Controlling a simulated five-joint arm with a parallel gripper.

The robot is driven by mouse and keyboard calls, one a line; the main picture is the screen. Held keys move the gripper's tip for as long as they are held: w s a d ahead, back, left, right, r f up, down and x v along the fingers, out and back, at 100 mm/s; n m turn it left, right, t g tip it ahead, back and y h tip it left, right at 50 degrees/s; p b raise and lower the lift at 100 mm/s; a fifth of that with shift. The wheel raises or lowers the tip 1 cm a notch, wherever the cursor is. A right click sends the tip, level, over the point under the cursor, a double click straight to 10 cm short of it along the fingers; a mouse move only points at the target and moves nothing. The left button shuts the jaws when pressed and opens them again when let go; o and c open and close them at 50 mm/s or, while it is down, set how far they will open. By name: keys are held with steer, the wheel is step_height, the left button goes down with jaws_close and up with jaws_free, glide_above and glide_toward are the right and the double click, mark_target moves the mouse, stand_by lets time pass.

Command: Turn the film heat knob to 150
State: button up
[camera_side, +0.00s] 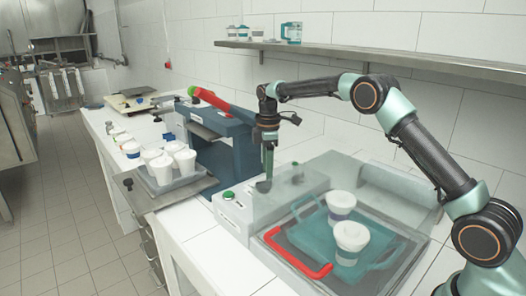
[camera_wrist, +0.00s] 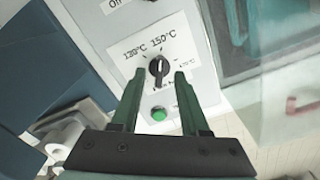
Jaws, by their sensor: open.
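The film heat knob (camera_wrist: 158,67) is black and sits on a light grey control panel (camera_wrist: 112,38) in the wrist view. Labels for 130°C and 150°C are printed above it, and a smaller 170°C label is at its right. Its pointer looks roughly upright, but the exact setting is too small to read. My gripper (camera_wrist: 159,76) is open, with one green finger on each side of the knob's lower end. I cannot tell whether the fingers touch it. In the side view my gripper (camera_side: 266,172) points down at the panel (camera_side: 240,205), and the knob is hard to make out there.
A green button (camera_wrist: 158,114) lies between my fingers, below the knob. A clear-covered chamber (camera_side: 385,215) with two white cups on a teal tray and a red handle (camera_side: 295,255) is at the right. A blue press frame (camera_side: 225,155) and a tray of cups (camera_side: 168,185) stand left.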

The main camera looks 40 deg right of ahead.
step_height(320, 180, up, 9)
stand_by(0.3)
